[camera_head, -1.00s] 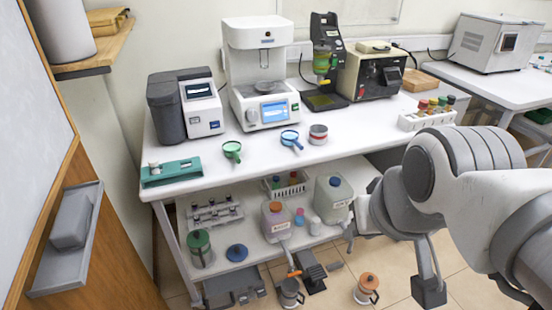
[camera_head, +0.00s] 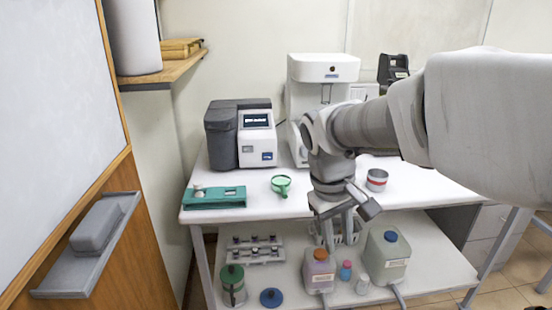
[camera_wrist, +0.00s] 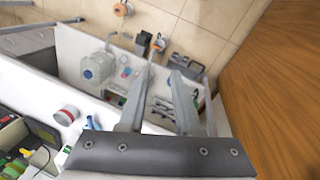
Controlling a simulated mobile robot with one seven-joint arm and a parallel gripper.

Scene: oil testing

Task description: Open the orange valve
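The orange valve (camera_wrist: 158,44) shows small in the wrist view, just beyond my fingertips, near a grey mug. In the head view the valve is outside the frame. The canister with pinkish liquid and an orange cap (camera_head: 319,277) stands on the lower shelf, with the start of its spout at the bottom edge. My gripper (camera_head: 342,238) points down in front of the bench, above and near this canister. In the wrist view my gripper (camera_wrist: 160,74) has its two fingers apart with nothing held between them.
A greenish canister with a blue cap (camera_head: 387,260) stands right of the pinkish one. Small bottles (camera_head: 346,270), a vial rack (camera_head: 257,250) and a green-lidded jar (camera_head: 232,285) share the shelf. The white bench top (camera_head: 215,215) overhangs it. A wooden board stands at left.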

